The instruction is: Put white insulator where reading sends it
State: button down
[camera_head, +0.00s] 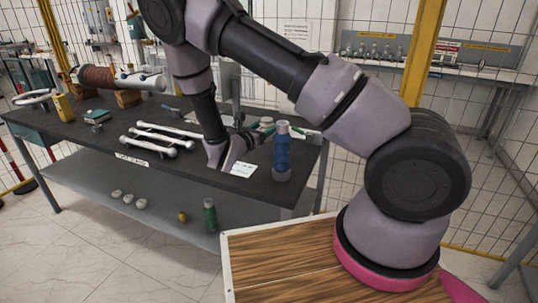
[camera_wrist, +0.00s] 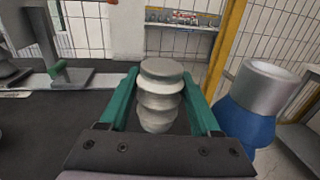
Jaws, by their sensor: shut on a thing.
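The white insulator (camera_wrist: 160,100), a short ribbed piece, is upright between the green fingers of my gripper (camera_wrist: 160,80) in the wrist view. A blue insulator with a grey metal top (camera_head: 282,152) stands upright near the bench's right end. It also shows close to the right of my gripper in the wrist view (camera_wrist: 250,122). No reading is legible.
White rods (camera_head: 165,138), a yellow meter-like box (camera_head: 62,107) and a wound coil (camera_head: 98,78) are further left. A green insulator (camera_head: 210,214) and several small pieces are on the lower shelf. Yellow-posted mesh fencing (camera_head: 422,50) stands behind.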

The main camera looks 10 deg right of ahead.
notch_tip(320, 180, down, 10)
jog(key=shift+f, duration=0.15)
dwell(0.3)
jog(key=shift+f, duration=0.2)
jog(key=shift+c, duration=1.9)
grip_release()
